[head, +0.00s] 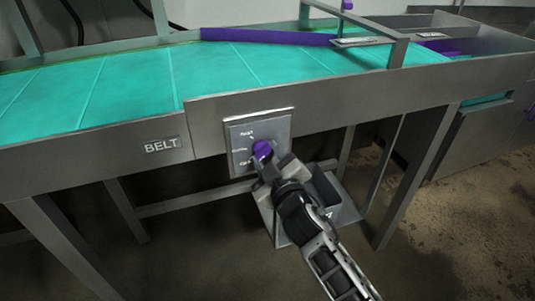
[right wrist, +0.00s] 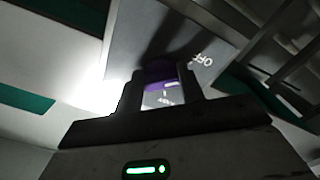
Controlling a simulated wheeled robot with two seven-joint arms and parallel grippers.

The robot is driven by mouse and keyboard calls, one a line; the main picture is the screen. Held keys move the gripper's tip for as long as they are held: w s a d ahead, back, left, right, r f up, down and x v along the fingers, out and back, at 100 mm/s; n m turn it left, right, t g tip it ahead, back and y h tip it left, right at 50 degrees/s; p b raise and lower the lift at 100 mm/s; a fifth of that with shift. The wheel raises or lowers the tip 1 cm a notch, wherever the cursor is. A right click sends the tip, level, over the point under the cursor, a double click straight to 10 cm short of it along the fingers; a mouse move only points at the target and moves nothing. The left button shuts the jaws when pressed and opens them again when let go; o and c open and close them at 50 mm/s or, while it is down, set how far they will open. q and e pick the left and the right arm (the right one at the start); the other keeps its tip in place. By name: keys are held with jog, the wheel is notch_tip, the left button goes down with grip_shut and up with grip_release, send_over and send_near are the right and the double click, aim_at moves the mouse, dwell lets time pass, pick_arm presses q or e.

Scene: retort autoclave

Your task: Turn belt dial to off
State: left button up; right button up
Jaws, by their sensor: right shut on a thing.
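The belt dial is a purple knob (head: 262,149) on a grey panel (head: 280,128) fixed to the conveyor's front side. A "BELT" label (head: 162,145) sits to the left of the panel. My right gripper (head: 265,160) reaches up from the lower right and is shut on the knob. In the right wrist view the purple dial (right wrist: 160,70) sits between the two fingers (right wrist: 162,92), with an "OFF" marking on the panel to its upper right. The gripper hides part of the dial and its lower label in the head view. My left gripper is not in view.
The conveyor belt (head: 130,85) is turquoise, with a purple guide rail (head: 265,36) across it. A grey metal frame (head: 398,52) stands over the belt at the right. Metal legs (head: 395,180) stand below, and the floor (head: 470,200) at the right is clear.

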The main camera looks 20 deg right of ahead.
jog(key=shift+n, duration=0.6)
jog(key=o, duration=1)
jog(key=s+b, duration=0.2)
jog(key=s, duration=1.4)
jog(key=shift+d, duration=0.3)
jog(key=shift+w, duration=0.1)
